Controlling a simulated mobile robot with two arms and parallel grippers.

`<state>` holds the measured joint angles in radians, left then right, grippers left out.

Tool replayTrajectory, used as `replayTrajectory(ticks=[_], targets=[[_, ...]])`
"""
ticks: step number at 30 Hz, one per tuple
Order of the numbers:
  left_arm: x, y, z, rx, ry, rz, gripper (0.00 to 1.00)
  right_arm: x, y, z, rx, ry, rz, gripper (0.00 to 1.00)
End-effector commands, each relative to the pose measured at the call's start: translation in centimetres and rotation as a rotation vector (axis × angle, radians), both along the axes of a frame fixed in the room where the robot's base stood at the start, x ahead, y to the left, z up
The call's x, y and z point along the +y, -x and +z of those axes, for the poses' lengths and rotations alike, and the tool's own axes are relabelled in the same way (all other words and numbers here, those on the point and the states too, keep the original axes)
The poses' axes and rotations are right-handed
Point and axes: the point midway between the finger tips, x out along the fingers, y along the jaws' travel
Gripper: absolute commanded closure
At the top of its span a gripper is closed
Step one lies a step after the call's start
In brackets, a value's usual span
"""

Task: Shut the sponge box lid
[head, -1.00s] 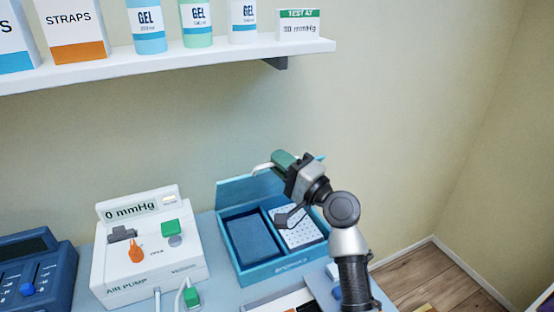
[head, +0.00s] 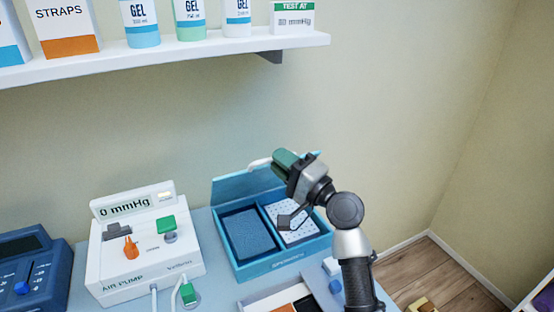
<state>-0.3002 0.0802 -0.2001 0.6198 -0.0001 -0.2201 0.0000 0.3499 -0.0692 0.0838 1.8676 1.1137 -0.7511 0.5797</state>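The sponge box (head: 272,262) is a blue open box on the table, with a dark blue sponge (head: 242,234) in its left compartment and a white dotted piece (head: 290,222) in its right one. Its lid (head: 238,188) stands up at the back edge, open. My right gripper (head: 282,160) is above the box's back right, at the lid's upper edge, partly covering the lid's right part. A green piece shows at its end; whether its fingers are open or shut, or touch the lid, I cannot tell. My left gripper is out of view.
A white air pump (head: 140,262) reading 0 mmHg stands left of the box, with a blue device (head: 30,275) further left. A tray (head: 262,301) lies in front. A shelf (head: 180,53) with gel bottles hangs above.

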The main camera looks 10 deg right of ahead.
Motion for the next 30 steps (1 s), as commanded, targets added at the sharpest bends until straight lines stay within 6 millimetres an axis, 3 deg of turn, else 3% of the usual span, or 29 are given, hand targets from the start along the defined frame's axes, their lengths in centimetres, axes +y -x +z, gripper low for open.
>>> replayTrajectory(ticks=[9,15,25,30], targets=[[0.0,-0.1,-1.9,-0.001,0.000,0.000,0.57,-3.6,5.1,-2.0,0.000,0.005,-0.002,0.79],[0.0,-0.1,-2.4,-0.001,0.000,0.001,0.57,-4.8,7.0,-2.4,0.001,0.004,-0.001,0.79],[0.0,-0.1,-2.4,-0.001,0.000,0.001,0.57,-5.1,7.4,-2.4,0.000,0.002,-0.001,0.79],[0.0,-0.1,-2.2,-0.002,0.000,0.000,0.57,-5.7,6.6,-1.4,-0.054,0.072,-0.065,1.00]])
